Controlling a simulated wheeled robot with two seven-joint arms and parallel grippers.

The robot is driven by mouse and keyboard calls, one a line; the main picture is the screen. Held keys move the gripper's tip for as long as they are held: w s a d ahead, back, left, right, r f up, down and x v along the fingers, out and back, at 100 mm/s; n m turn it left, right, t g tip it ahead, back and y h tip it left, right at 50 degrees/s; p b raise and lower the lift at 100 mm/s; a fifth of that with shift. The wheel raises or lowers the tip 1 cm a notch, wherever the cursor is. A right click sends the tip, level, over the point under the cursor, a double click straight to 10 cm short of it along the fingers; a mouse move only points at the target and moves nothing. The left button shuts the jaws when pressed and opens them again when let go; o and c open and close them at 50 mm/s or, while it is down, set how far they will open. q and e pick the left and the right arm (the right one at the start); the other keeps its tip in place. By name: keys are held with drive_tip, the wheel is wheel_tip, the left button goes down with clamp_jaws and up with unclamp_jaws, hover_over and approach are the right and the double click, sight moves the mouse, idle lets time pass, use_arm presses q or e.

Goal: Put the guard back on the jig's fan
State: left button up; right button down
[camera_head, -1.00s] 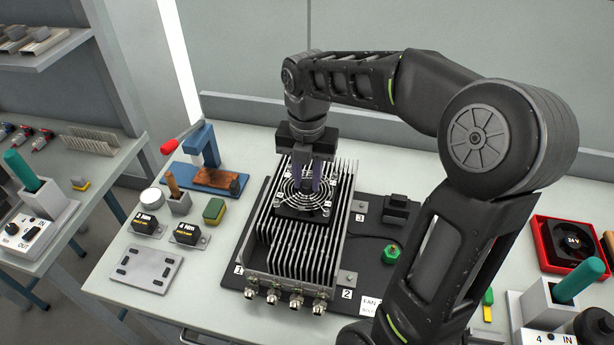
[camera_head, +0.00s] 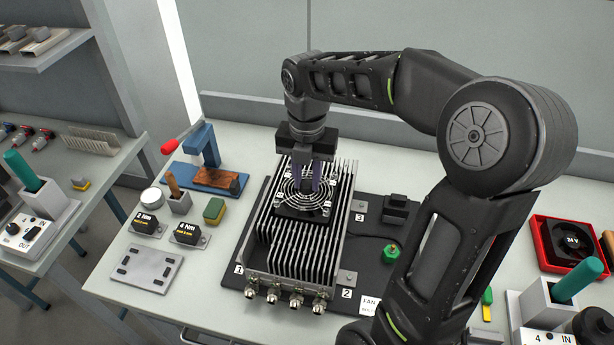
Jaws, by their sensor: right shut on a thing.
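The jig (camera_head: 375,267) is a black plate carrying a finned grey heat sink (camera_head: 290,250) with connectors along its front. A round wire guard (camera_head: 289,199) lies over the black fan (camera_head: 285,212) set among the fins. My right gripper (camera_head: 306,188) points down from above and is shut on the guard near its middle. The guard looks roughly flat over the fan; I cannot tell whether it touches it. The fingers hide part of the guard. My left gripper is not in view.
A red tray (camera_head: 541,236) with a 24 V fan stands at the right. A blue toggle press (camera_head: 207,158), two torque blocks and a slotted grey plate (camera_head: 147,268) lie left of the jig. A green knob (camera_head: 391,252) sits on the jig's right.

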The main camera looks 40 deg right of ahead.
drive_tip(key=shift+f+b, duration=0.95)
drive_tip(key=shift+f, duration=0.35)
drive_tip(key=shift+r, duration=0.15)
drive_tip(key=shift+r+p, duration=0.6)
drive_tip(key=shift+p, duration=0.1)
drive_tip(key=shift+r+p, duration=0.1)
drive_tip(key=shift+p, duration=0.3)
idle(1.1)
drive_tip(key=shift+f+b, duration=0.4)
drive_tip(key=shift+f, duration=0.2)
drive_tip(key=c, duration=1.1)
unclamp_jaws()
drive_tip(key=shift+r, duration=0.1)
